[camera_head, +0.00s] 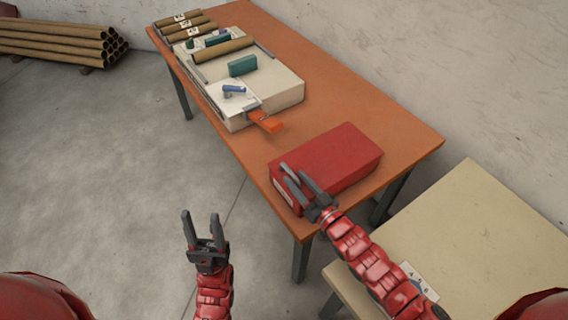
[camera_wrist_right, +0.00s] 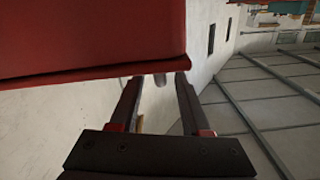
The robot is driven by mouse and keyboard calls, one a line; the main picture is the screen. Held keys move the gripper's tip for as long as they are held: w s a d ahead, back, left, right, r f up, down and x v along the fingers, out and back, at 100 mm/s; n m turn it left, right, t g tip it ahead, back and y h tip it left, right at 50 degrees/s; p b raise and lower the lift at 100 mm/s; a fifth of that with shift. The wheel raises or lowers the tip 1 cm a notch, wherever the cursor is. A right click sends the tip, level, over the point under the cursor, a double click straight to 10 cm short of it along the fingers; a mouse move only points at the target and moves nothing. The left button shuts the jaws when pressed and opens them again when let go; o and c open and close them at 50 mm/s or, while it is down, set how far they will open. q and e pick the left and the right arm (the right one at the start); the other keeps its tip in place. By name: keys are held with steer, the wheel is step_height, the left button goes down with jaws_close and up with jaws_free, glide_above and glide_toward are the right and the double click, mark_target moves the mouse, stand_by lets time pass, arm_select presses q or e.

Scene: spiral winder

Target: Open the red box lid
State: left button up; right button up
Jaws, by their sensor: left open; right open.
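The red box (camera_head: 335,157) sits on the near right end of the orange table (camera_head: 395,122), with its lid down. My right gripper (camera_head: 294,176) is open at the box's near left corner, beside a pale label on its front side. In the right wrist view, a red edge of the box (camera_wrist_right: 95,40) fills the upper left, just above the open fingers (camera_wrist_right: 158,80). I cannot tell whether a finger touches it. My left gripper (camera_head: 202,222) is open and empty over the floor, left of the table.
A beige winder machine (camera_head: 285,95) with an orange handle (camera_head: 265,121) stands left of the box. Brown tubes (camera_head: 180,22) lie at the far table end, and more are stacked on the floor (camera_head: 60,40). A beige table (camera_head: 490,225) stands at the right.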

mark_target(285, 166)
steer(key=x, duration=0.6)
steer(key=shift+w+a+p, duration=0.25)
steer(key=shift+a+p, duration=0.05)
jaws_close()
stand_by(1.1)
